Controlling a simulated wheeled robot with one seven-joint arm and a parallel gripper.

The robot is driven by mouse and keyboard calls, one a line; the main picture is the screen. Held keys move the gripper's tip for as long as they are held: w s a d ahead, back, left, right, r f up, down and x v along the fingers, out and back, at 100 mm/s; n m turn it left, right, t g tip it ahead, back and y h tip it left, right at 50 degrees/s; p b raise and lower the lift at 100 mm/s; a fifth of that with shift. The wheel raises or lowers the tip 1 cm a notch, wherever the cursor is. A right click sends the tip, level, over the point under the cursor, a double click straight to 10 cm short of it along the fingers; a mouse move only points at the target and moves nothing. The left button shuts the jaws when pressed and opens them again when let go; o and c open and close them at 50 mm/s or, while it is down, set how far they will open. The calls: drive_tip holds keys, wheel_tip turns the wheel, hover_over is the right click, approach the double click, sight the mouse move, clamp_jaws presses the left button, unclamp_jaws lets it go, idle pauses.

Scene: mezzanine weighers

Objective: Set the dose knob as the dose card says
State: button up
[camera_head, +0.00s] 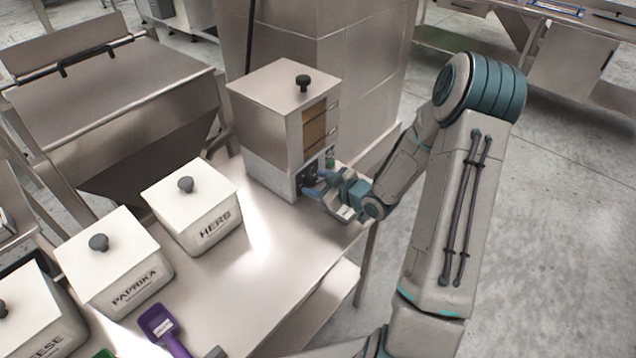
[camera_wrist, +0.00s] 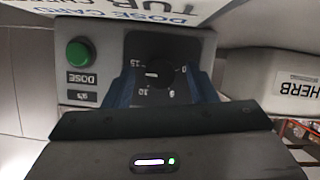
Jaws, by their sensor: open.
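The dose knob (camera_wrist: 160,74) is a dark round knob on the black dial of the dispenser (camera_head: 268,120). The exact setting is hard to read. My gripper (camera_wrist: 160,80) is open, with one blue finger on each side of the knob; I cannot tell whether they touch it. In the head view my gripper (camera_head: 318,187) is at the dispenser's lower front and largely covers the knob. The dose card (camera_wrist: 135,10) is white, upside down and cut off; "DOSE CARD" and "TUR" show, but no amount.
A green button (camera_wrist: 79,53) labelled DOSE sits beside the dial. Lidded bins marked HERB (camera_head: 196,215) and PAPRIKA (camera_head: 120,270) stand left of the dispenser on the steel table (camera_head: 270,262). A purple scoop (camera_head: 165,330) lies near the front.

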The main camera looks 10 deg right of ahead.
drive_tip(key=shift+c, duration=0.3)
drive_tip(key=c, duration=0.9)
drive_tip(key=shift+r+m+y+p, duration=0.25)
drive_tip(key=shift+m+p, duration=0.25)
drive_tip(key=shift+p, duration=0.45)
drive_tip(key=shift+d+f+m+g+y+p, duration=0.1)
drive_tip(key=shift+m+g+y+p, duration=0.25)
drive_tip(key=shift+p, duration=0.25)
drive_tip(key=shift+f+m, duration=0.2)
drive_tip(key=shift+m, duration=0.05)
drive_tip(key=o, duration=1)
drive_tip(key=shift+c, duration=0.2)
